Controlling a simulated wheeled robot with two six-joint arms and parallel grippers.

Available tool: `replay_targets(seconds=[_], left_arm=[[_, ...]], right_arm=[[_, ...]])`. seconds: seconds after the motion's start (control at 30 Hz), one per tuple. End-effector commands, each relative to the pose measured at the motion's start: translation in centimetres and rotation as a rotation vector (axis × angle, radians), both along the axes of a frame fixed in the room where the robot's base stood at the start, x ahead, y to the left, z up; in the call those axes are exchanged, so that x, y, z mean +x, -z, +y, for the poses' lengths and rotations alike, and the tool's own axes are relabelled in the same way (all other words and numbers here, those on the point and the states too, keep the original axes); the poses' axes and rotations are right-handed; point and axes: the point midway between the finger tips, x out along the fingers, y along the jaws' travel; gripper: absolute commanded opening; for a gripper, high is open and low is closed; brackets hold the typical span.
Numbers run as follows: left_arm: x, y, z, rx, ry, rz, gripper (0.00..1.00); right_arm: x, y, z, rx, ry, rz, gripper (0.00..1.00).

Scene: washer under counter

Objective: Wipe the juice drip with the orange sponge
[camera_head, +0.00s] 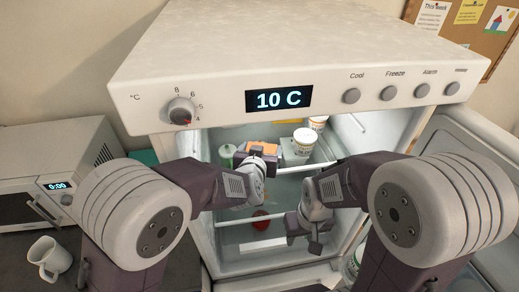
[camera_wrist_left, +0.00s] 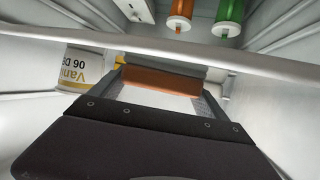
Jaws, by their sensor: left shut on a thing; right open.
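The orange sponge (camera_head: 264,146) is inside the open fridge, at the upper shelf level. My left gripper (camera_head: 256,155) is shut on it. In the left wrist view the sponge (camera_wrist_left: 160,80) spans the gap between the two fingers of my left gripper (camera_wrist_left: 160,92). My right gripper (camera_head: 304,236) is open, lower in the fridge and to the right, apart from the sponge. I cannot make out the juice drip for certain; my arms and the sponge cover part of the shelves.
A white tub (camera_head: 303,142) stands right of the sponge and a green-topped bottle (camera_head: 227,152) left of it. A round red item (camera_head: 260,220) lies lower down. The glass shelf edge (camera_head: 300,168) crosses the fridge. A microwave (camera_head: 45,185) and mug (camera_head: 49,258) are at left.

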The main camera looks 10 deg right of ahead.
Motion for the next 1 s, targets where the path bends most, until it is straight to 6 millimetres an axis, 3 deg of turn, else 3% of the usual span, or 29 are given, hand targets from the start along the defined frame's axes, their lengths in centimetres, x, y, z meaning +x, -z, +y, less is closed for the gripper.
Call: replay_targets(seconds=[1.0], left_arm=[[0.0,0.3,3.2,0.001,0.0,0.004,0.57]], right_arm=[[0.0,1.9,0.0,0.0,0.0,0.0,0.44]])
